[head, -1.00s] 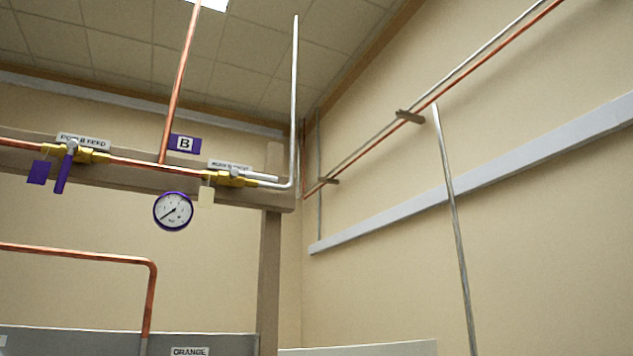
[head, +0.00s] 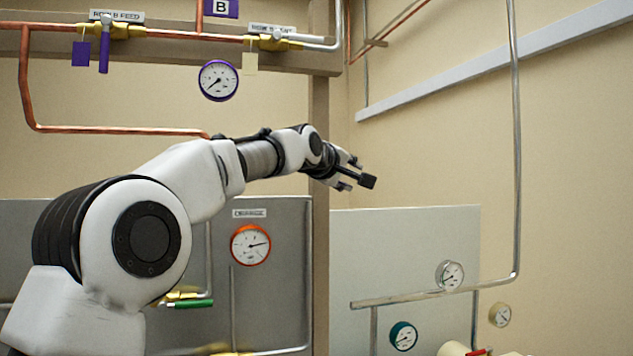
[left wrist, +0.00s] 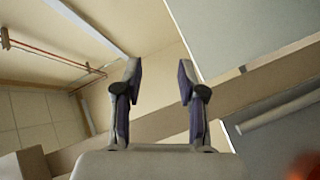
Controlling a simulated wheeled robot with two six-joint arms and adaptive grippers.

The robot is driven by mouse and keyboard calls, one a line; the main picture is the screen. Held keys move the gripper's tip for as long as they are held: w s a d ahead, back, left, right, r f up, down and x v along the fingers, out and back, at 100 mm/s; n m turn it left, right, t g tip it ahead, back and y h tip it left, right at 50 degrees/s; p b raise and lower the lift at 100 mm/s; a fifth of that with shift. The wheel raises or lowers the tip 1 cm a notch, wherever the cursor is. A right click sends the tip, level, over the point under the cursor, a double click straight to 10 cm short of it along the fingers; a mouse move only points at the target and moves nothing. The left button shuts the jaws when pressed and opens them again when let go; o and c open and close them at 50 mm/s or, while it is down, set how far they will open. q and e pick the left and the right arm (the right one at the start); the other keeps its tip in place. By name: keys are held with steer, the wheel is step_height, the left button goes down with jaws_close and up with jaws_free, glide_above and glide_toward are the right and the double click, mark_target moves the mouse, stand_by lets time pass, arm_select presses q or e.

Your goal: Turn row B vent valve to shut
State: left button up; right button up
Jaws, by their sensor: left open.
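The row B vent valve (head: 272,42) is a brass body on the copper line at the upper middle of the head view, under a label (head: 272,28) that is hard to read. Its pale grey lever (head: 302,37) points right, along the pipe. A cream tag (head: 250,64) hangs at its left. My left gripper (head: 362,180) is open and empty, below and to the right of the valve and apart from it. Its two spread fingers also show in the left wrist view (left wrist: 160,72), with nothing between them. My right gripper is not in view.
A purple-rimmed gauge (head: 218,80) hangs below the line. The row B feed valve (head: 118,31) at left has a purple lever (head: 104,50) pointing down. A beige post (head: 319,110) stands behind my arm. A grey vertical pipe (head: 516,130) is at right.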

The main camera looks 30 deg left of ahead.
arm_select(q)
steer(key=s+a+r+n+t, duration=0.1)
steer(key=s+r, duration=0.2)
steer(key=r, duration=0.3)
steer(key=s+r+t, duration=0.1)
steer(key=s+r, duration=0.3)
steer(key=r, duration=0.3)
steer(key=n+t, duration=0.2)
glide_toward(305, 38)
steer(key=w, duration=0.3)
steer(key=shift+n, duration=0.3)
steer(key=w+r+p, duration=0.1)
steer(key=w+p, duration=0.1)
steer(key=p, duration=0.1)
steer(key=w+p, duration=0.2)
steer(key=p, duration=0.1)
steer(key=w+r+p, duration=0.1)
steer(key=w+p, duration=0.2)
steer(key=p, duration=0.1)
steer(key=shift+w+a+r, duration=0.1)
steer(key=shift+a+r, duration=0.1)
steer(key=shift+r, duration=0.15)
steer(key=shift+w+f+p, duration=0.15)
steer(key=shift+w+p, duration=0.05)
steer(key=shift+p, duration=0.2)
steer(key=shift+w+f+y, duration=0.3)
steer(key=shift+f+y, duration=0.05)
steer(key=shift+y, duration=0.05)
jaws_close()
